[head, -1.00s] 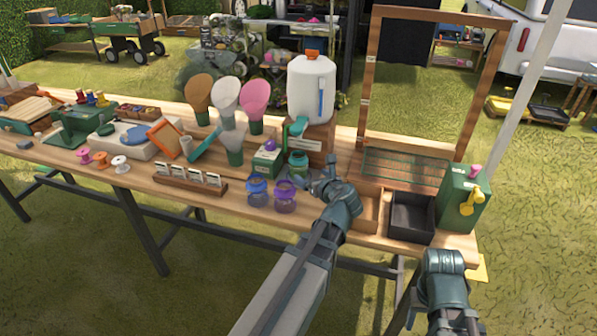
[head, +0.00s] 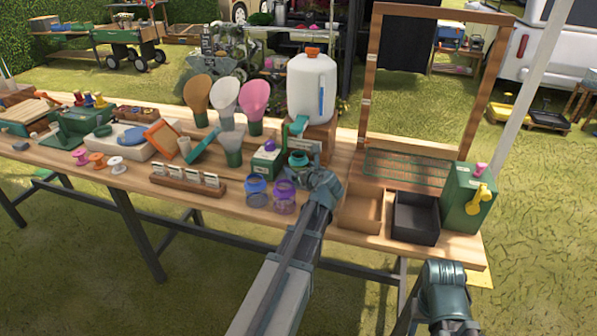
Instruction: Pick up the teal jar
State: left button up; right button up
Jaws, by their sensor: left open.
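The teal jar (head: 299,159) stands on the wooden table in front of the stand of the white drink dispenser, below its teal tap. My left gripper (head: 312,176) is open, just in front and to the right of the teal jar. Its fingers are small and partly hidden by the wrist, and I cannot tell whether they touch the jar. The lower part of the jar is hard to make out.
A blue jar (head: 256,190) and a purple jar (head: 284,197) stand close to the left gripper. A green box (head: 267,161) is left of the teal jar. The white dispenser (head: 312,90) rises behind. A black tray (head: 416,216) lies to the right.

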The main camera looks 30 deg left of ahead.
aim_at(296, 155)
pick_arm(q)
jog(key=x, duration=0.2)
jog(key=shift+w+a+f, duration=0.2)
jog(key=shift+a, duration=0.05)
jog(key=c, duration=1.5)
jog(key=shift+r, duration=0.1)
jog(key=shift+r, duration=0.1)
jog(key=shift+r+p, duration=0.55)
jog(key=shift+r, duration=0.05)
notch_tip(296, 155, up, 3)
jog(key=p, duration=0.3)
jog(key=shift+s, duration=0.1)
jog(key=shift+s+d+f+b, duration=0.25)
jog(key=shift+s+d, duration=0.15)
jog(key=shift+d, duration=0.05)
jog(key=shift+s+d+f+b, duration=0.25)
jog(key=shift+s+d, duration=0.15)
jog(key=shift+d, duration=0.05)
jog(key=s+d, duration=0.3)
jog(key=d, duration=0.1)
jog(key=s+d, duration=0.3)
jog(key=d, duration=0.1)
jog(key=s+d, duration=0.4)
